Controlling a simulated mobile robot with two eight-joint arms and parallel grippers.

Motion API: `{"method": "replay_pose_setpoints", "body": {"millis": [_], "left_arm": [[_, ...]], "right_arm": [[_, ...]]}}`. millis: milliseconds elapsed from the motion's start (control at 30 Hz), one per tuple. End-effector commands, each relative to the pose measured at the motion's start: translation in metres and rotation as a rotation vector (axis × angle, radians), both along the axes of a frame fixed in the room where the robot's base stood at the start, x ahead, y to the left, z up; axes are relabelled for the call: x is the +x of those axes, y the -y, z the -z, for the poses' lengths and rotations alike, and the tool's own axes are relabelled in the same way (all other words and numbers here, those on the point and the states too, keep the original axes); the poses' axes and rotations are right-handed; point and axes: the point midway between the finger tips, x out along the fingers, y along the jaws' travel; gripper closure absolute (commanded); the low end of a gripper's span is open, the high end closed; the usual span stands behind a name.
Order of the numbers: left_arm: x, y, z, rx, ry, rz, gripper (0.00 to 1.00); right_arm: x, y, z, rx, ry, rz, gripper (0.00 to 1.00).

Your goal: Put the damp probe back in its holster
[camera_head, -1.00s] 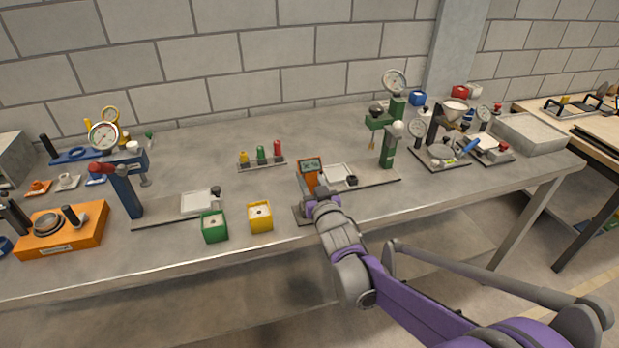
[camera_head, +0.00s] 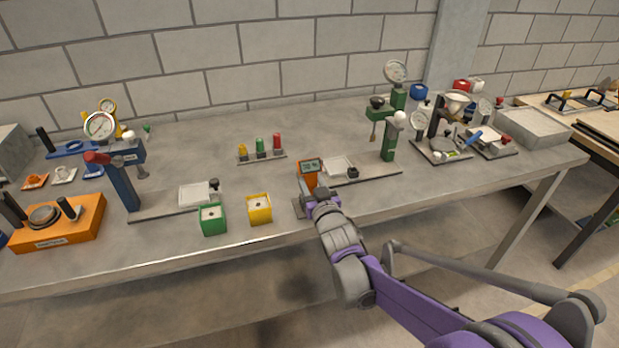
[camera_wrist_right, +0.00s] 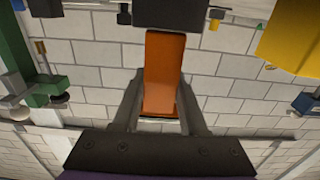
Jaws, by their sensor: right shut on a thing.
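The damp probe (camera_head: 311,167), an orange body with a small grey display on top, stands near the front edge of the bench in the head view. My right gripper (camera_head: 316,194) is shut on it from the front. In the right wrist view the orange body (camera_wrist_right: 163,65) sits between the two fingers of the right gripper (camera_wrist_right: 163,85). The probe's lower end is hidden by my gripper. I cannot make out which thing is the holster. My left gripper is not in view.
Green (camera_head: 212,221) and yellow (camera_head: 259,210) boxes stand left of the gripper. A green gauge stand (camera_head: 389,140) with a base plate is close on the right. A rack of colored pegs (camera_head: 262,157) lies behind. The bench (camera_head: 200,145) is clear in the middle back.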

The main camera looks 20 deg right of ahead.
Motion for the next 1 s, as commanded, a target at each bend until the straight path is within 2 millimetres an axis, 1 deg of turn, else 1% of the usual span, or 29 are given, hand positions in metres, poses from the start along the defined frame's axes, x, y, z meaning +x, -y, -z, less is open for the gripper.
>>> {"method": "replay_pose_setpoints", "body": {"millis": [267, 300, 467, 800, 867, 967, 1000], "left_arm": [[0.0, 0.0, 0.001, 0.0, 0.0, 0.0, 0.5], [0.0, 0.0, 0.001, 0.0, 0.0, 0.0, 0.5], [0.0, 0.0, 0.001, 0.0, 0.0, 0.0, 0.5], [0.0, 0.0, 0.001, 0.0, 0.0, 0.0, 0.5], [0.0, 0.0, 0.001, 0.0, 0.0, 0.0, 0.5], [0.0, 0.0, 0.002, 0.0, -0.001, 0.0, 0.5], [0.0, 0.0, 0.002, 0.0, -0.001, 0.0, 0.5]], "right_arm": [[0.0, 0.0, 0.001, 0.0, 0.001, 0.0, 0.98], [0.0, 0.0, 0.001, 0.0, 0.001, 0.0, 0.52], [0.0, 0.0, 0.001, 0.0, 0.0, 0.0, 0.24], [-0.002, 0.0, 0.001, 0.0, 0.0, 0.0, 0.23], [-0.007, 0.0, 0.001, 0.0, 0.0, 0.0, 0.23], [-0.022, 0.001, 0.001, 0.0, 0.0, 0.0, 0.23], [-0.03, 0.001, 0.001, 0.0, 0.0, 0.0, 0.23]]}}
